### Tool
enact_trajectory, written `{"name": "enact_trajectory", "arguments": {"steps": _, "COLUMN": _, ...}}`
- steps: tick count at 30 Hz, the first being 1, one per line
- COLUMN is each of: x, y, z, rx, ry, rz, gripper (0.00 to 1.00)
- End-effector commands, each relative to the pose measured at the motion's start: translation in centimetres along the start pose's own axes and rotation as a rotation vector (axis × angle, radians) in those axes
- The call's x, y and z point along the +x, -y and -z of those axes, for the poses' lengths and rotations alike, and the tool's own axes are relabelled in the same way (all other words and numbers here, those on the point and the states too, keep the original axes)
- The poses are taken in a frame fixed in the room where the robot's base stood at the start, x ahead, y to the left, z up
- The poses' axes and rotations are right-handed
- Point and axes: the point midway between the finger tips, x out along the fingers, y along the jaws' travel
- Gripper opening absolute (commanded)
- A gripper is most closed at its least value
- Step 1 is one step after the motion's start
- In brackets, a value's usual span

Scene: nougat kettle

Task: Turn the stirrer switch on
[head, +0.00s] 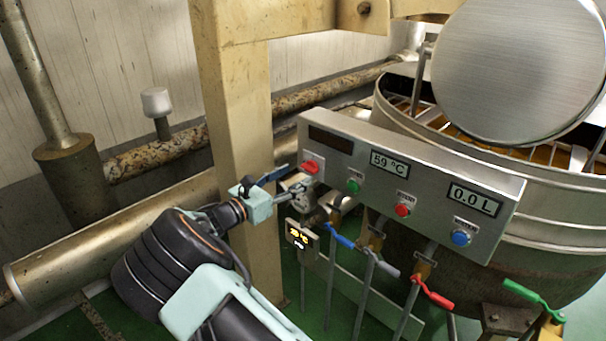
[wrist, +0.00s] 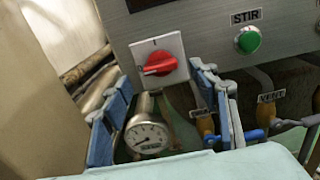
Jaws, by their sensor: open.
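The red rotary switch (head: 311,167) is at the lower left end of the grey control panel (head: 440,165). In the wrist view this red switch (wrist: 158,64) sits on a white square plate, its grip lying roughly horizontal, with a small mark above. A round green button (wrist: 248,40) labelled STIR is to its right; in the head view the green button (head: 354,186) is right of the switch. My gripper (head: 294,181) is open and empty, close to the panel's left end. In the wrist view its blue-padded fingers (wrist: 160,78) are spread either side of the switch; contact cannot be told.
A round gauge (wrist: 147,137) is below the switch, between the fingers in the wrist view. A beige post (head: 245,130) stands left of the panel. Valve handles in blue (head: 342,240), red (head: 432,293) and green (head: 533,298) are below. The kettle (head: 395,110) is behind.

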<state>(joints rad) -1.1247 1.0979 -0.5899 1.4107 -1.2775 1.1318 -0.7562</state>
Motion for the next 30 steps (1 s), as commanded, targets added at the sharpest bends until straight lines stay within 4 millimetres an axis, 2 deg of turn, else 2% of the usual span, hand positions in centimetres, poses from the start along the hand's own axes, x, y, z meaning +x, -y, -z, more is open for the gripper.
{"name": "enact_trajectory", "arguments": {"steps": 3, "x": 2.0, "y": 0.1, "z": 0.1, "rx": -0.001, "ry": 0.0, "rz": 0.002, "gripper": 0.55}}
{"name": "enact_trajectory", "arguments": {"steps": 7, "x": 3.2, "y": 0.0, "z": 0.0, "rx": 0.0, "ry": -0.001, "rz": 0.0, "gripper": 0.55}}
{"name": "enact_trajectory", "arguments": {"steps": 18, "x": 3.9, "y": 0.0, "z": 0.0, "rx": -0.001, "ry": -0.001, "rz": 0.0, "gripper": 0.55}}
{"name": "enact_trajectory", "arguments": {"steps": 30, "x": 3.8, "y": 0.0, "z": 0.0, "rx": 0.0, "ry": -0.001, "rz": 0.0, "gripper": 0.13}}
